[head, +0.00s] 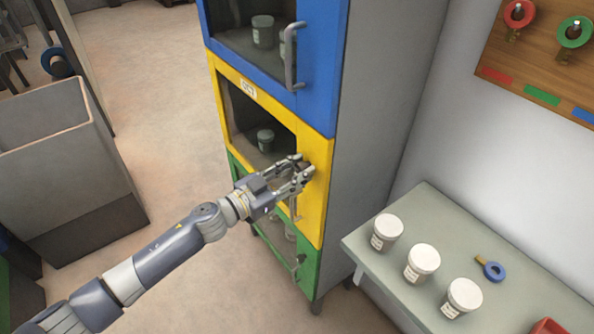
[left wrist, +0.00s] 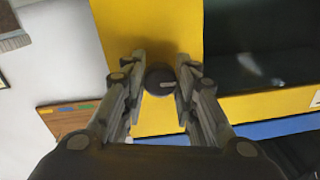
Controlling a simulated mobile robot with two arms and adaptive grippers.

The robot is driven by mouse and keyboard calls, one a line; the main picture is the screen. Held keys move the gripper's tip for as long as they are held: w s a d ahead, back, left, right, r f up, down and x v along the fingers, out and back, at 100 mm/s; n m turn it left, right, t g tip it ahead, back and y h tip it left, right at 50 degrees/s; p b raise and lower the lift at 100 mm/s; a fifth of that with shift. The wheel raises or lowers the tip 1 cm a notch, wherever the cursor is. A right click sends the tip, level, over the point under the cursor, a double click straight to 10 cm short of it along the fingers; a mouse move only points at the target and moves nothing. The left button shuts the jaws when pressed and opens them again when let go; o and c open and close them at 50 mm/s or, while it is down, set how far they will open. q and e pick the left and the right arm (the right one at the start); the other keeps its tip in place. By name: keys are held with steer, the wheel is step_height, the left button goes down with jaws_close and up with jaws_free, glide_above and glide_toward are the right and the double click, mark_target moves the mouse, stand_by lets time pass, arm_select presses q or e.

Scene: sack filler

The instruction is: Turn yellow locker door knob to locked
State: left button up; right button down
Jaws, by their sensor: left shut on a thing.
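The yellow locker door (head: 314,215) is shut, in the middle of the tall locker between a blue and a green door. My left gripper (head: 304,166) reaches its right-hand part, above the vertical handle (head: 295,209). In the left wrist view, a dark round knob (left wrist: 160,80) sits on the yellow door (left wrist: 150,28) between the two fingers of my left gripper (left wrist: 161,77). The fingers are shut on the knob from both sides. In the head view the gripper hides the knob. I cannot tell which way its mark points. My right gripper is not in view.
The blue door (head: 318,60) is above and the green door (head: 309,262) below. A shelf (head: 375,285) to the right holds white jars (head: 423,260) and a blue ring-headed key (head: 492,270). A large grey bin (head: 62,150) stands left. The floor before the locker is clear.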

arm_select(q)
steer(key=m, duration=0.4)
steer(key=shift+b, duration=0.3)
steer(key=m+b, duration=0.1)
steer(key=m, duration=0.4)
steer(key=shift+w, duration=0.1)
steer(key=m+b, duration=0.2)
steer(key=m, duration=0.3)
steer(key=shift+h, duration=0.3)
steer(key=m, duration=0.3)
steer(key=shift+b, duration=0.4)
steer(key=shift+m, duration=0.4)
